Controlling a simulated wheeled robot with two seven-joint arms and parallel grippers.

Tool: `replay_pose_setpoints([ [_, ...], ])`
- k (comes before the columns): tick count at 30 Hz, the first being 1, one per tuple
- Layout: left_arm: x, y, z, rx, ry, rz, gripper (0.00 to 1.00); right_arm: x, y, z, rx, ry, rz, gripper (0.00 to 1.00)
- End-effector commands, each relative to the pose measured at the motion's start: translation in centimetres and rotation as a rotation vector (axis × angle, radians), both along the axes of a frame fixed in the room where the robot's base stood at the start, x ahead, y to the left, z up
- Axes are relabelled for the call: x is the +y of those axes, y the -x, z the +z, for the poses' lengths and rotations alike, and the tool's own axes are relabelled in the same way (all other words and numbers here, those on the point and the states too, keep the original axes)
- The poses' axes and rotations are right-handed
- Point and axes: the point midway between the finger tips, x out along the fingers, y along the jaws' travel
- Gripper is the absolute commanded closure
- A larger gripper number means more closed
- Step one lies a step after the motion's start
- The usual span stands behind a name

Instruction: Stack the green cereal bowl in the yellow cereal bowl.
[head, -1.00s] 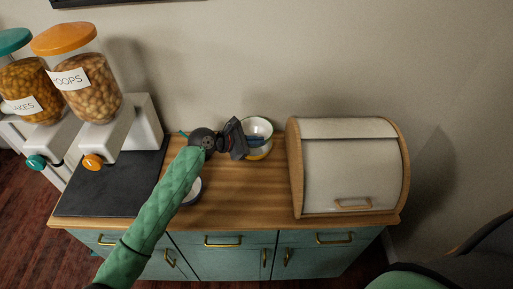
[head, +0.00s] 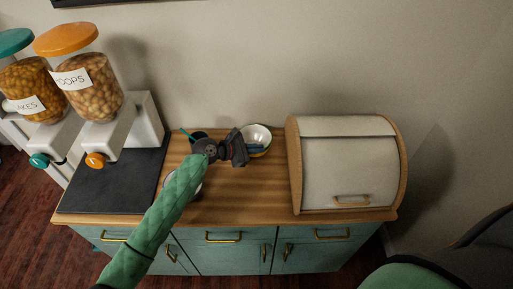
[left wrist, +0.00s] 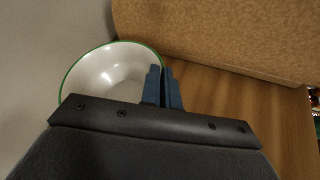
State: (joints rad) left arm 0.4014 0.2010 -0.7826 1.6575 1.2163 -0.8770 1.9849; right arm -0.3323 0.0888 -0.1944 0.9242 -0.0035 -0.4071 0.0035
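The green cereal bowl (head: 256,135) is white with a green rim; it also shows in the left wrist view (left wrist: 108,78). It is at the back of the counter, left of the bread box. A trace of yellow, apparently the yellow cereal bowl (head: 262,154), shows under its front edge; the rest is hidden. I cannot tell whether the bowls touch. My left gripper (head: 256,147) is at the green bowl's near rim. In the left wrist view its blue fingers (left wrist: 163,88) are close together with the rim between them. My right gripper is not in view.
The bread box (head: 348,165) stands close on the right. Two cereal dispensers (head: 95,88) stand at the left by a dark mat (head: 110,182). Another white bowl (head: 196,190) is partly hidden by my arm. The counter's front middle (head: 245,205) is clear.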

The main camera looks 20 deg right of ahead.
Motion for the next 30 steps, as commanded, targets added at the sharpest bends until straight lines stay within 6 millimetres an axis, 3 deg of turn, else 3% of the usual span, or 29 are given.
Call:
replay_pose_setpoints([
  [2, 0.0, 0.0, -0.3, 0.001, -0.002, 0.001, 1.0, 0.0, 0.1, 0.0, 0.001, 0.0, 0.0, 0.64],
  [6, 0.1, 0.0, -0.4, 0.001, -0.003, 0.0, 0.75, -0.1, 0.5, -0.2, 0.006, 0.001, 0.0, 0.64],
  [19, 0.1, -0.1, 0.4, -0.002, -0.003, 0.0, 0.75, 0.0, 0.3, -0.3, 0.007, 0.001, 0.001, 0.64],
  [22, 1.4, 0.1, 0.6, 0.0, -0.003, 0.002, 0.75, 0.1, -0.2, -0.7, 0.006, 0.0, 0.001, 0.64],
  [24, 2.6, 0.3, 1.1, 0.0, -0.003, 0.002, 0.75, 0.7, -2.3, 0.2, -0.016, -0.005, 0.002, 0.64],
  [30, 6.3, 0.7, 2.7, -0.001, -0.004, 0.002, 0.75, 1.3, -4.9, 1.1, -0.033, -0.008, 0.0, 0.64],
])
